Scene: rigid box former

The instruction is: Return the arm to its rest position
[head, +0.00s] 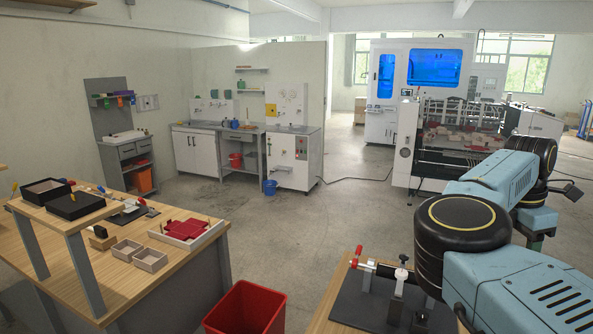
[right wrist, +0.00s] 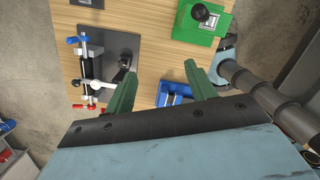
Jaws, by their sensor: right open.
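My right arm (head: 480,225) fills the right side of the head view, bent, with its gripper out of that view. In the right wrist view my right gripper (right wrist: 160,69) has its two green fingers spread wide, with nothing held between them. Below it is a wooden table (right wrist: 150,30). A blue block-like thing (right wrist: 172,97) lies on the table, partly hidden by the gripper body and fingers. My left gripper is in neither view.
A dark plate with a clamp (right wrist: 105,65) and a green fixture (right wrist: 203,20) sit on the table below. In the head view, a red bin (head: 245,308) stands between this table and a left wooden table (head: 150,280) with trays.

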